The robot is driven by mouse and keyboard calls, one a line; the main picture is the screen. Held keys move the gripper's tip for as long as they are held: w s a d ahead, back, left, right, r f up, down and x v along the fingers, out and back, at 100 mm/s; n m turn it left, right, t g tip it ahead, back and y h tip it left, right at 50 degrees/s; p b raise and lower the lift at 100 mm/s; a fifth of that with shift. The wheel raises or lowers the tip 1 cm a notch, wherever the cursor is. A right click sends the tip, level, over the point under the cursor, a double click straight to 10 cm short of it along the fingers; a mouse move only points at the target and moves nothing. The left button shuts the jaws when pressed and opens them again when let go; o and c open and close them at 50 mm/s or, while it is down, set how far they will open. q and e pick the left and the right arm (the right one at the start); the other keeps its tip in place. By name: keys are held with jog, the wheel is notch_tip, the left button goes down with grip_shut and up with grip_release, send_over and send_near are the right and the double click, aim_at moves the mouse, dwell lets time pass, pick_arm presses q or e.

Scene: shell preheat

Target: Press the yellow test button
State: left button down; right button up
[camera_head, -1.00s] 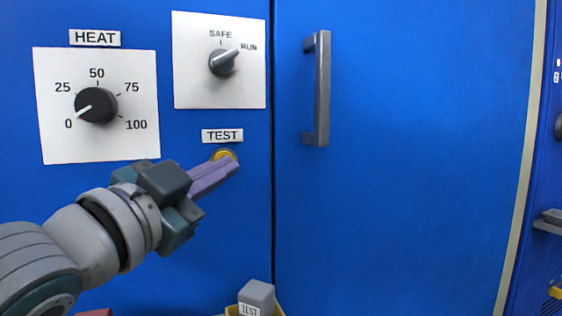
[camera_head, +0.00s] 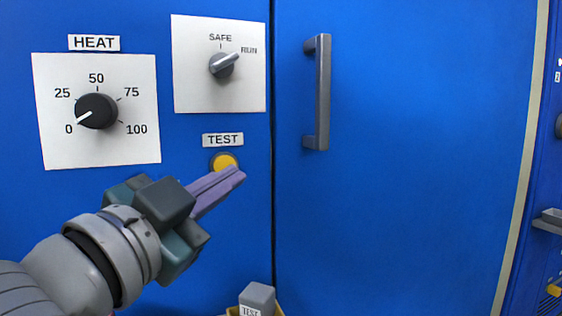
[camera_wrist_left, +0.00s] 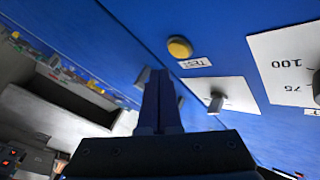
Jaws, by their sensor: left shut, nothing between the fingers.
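The round yellow test button (camera_head: 224,162) is on the blue cabinet front, under the white TEST label (camera_head: 222,139). In the left wrist view the button (camera_wrist_left: 179,48) shows above and to the right of the fingertips, apart from them. My left gripper (camera_head: 236,175) is shut and empty, its purple fingers together. In the head view its tips overlap the area just below the button. In the left wrist view the shut fingers (camera_wrist_left: 158,78) point up toward the panel. My right gripper is not in view.
The HEAT dial (camera_head: 96,110) points to 0. The selector knob (camera_head: 222,65) points to RUN. A grey handle (camera_head: 318,92) stands out from the blue door (camera_head: 420,190). A grey block (camera_head: 257,296) marked TEST sits low at the bottom.

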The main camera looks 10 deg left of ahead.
pick_arm(q)
jog(key=shift+s+d+p, duration=0.2)
jog(key=shift+s+d, duration=0.3)
jog(key=shift+s, duration=0.25)
jog(key=shift+s+d+p, duration=0.15)
jog(key=shift+s+d, duration=0.3)
jog(key=shift+s, duration=0.25)
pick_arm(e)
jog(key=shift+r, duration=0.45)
pick_arm(q)
jog(key=shift+r, duration=0.1)
